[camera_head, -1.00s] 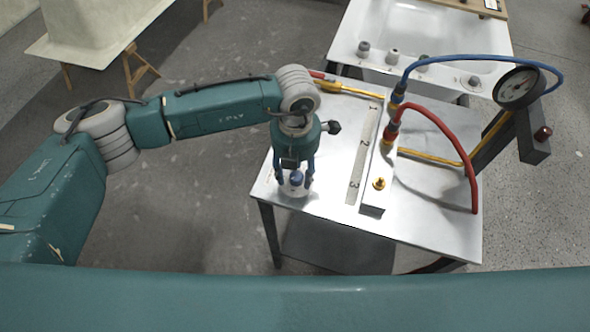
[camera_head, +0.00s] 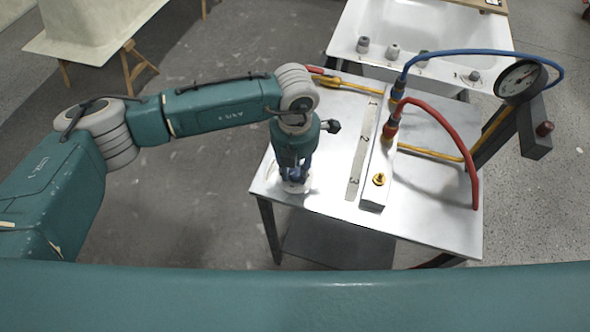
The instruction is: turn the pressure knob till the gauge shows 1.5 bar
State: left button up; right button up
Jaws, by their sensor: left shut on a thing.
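The fingers hide most of this knob. A pale round base (camera_head: 293,187) shows under it on the table top. My right gripper is not in view.
A blue hose (camera_head: 480,56) and a red hose (camera_head: 459,137) arch over the table (camera_head: 430,224). A rail beside a strip marked 1, 2, 3 carries their couplings and a brass fitting (camera_head: 379,180). A white tub stands behind.

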aim_at(294, 173)
pick_arm(q)
jog(key=shift+s+f+b, duration=0.1)
jog(key=shift+f+b, duration=0.2)
jog(key=shift+b, duration=0.05)
jog(key=shift+s+r, duration=0.1)
jog(key=shift+r, duration=0.1)
jog(key=o, duration=1.1)
jog(key=shift+a+r, duration=0.1)
notch_tip(294, 173, up, 12)
